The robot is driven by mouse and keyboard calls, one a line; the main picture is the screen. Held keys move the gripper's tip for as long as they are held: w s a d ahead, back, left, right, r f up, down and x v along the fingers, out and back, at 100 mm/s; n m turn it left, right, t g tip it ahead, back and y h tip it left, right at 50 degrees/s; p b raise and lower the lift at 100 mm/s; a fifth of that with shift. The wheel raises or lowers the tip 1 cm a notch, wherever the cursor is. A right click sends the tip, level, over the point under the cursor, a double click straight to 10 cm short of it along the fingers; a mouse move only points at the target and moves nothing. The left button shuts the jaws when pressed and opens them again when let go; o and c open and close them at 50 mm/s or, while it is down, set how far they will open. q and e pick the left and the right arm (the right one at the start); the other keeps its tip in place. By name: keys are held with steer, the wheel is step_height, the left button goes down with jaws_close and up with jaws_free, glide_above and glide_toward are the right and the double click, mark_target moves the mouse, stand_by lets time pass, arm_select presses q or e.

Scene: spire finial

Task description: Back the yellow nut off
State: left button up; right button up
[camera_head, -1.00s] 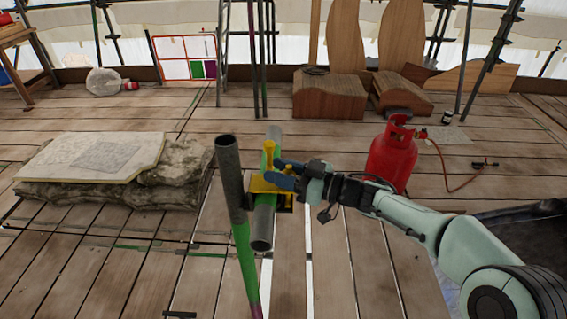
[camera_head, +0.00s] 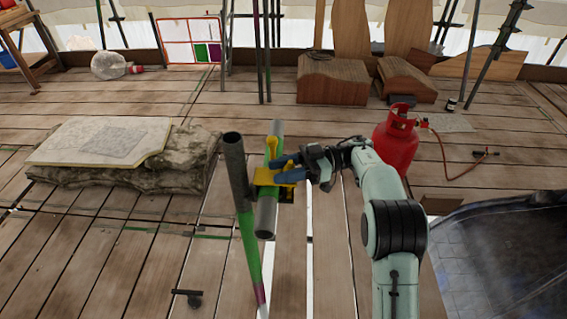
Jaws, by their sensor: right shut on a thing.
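A yellow coupler (camera_head: 263,178) clamps round grey and green scaffold tubes at the middle of the head view. A yellow upright piece (camera_head: 272,148) stands at its top. My right gripper (camera_head: 278,171), with blue fingers, reaches in from the right and is shut at the coupler's right side. It appears to hold the yellow nut, which its fingers mostly hide. I cannot make out the nut's thread or how far along it sits. My left gripper is not in view.
A leaning tube (camera_head: 246,230) stands just left of the coupler. A red gas bottle (camera_head: 396,145) with a hose stands to the right behind my arm. Wooden blocks (camera_head: 342,80) stand at the back.

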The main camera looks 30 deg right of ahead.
steer(key=shift+r+g, duration=0.15)
steer(key=shift+g, duration=0.15)
steer(key=o, duration=1)
steer(key=shift+c, duration=0.2)
steer(key=shift+d, duration=0.45)
steer(key=s+d+p, duration=0.2)
steer(key=d+p, duration=0.2)
steer(key=d, duration=0.8)
steer(key=shift+d, duration=0.15)
